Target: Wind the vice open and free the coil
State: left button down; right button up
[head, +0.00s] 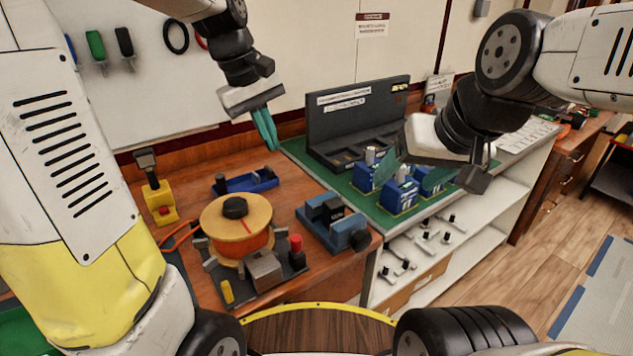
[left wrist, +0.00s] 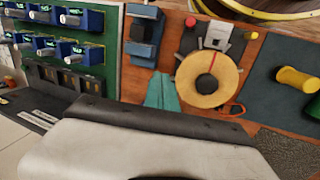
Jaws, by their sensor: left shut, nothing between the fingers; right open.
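A blue vice (head: 350,228) stands on the wooden bench near its right edge, with a dark block between its jaws and a black round knob on its right end. It also shows at the top of the left wrist view (left wrist: 143,52). Whether the dark block is the coil I cannot tell. A wooden-flanged spool with orange winding (head: 236,222) sits left of the vice on a dark base; it also shows in the left wrist view (left wrist: 190,80). My left gripper (head: 266,132) is shut and empty, above and behind the spool. My right gripper (head: 412,174) is open over the green mat.
Several blue breaker units (head: 400,192) stand on the green mat (head: 325,172), before a dark labelled panel (head: 350,120). A red-topped post (head: 296,250) stands between spool and vice.

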aim_at(319, 205)
pick_arm(q)
jog(key=w+d+f+n+g, duration=0.3)
jog(key=w+d+f+n, duration=0.1)
jog(key=w+f, duration=0.35)
jog(key=shift+y, duration=0.4)
jog(key=x, duration=0.9)
jog(key=shift+w+d+f, duration=0.1)
jog(key=shift+w+f, duration=0.1)
jog(key=shift+f, duration=0.1)
jog(key=shift+s+d, duration=0.75)
jog(key=shift+d, duration=0.3)
jog(key=shift+s+d, duration=0.4)
jog(key=shift+d, duration=0.15)
jog(key=shift+s+d, duration=0.6)
jog(key=shift+d, duration=0.15)
jog(key=shift+r, duration=0.1)
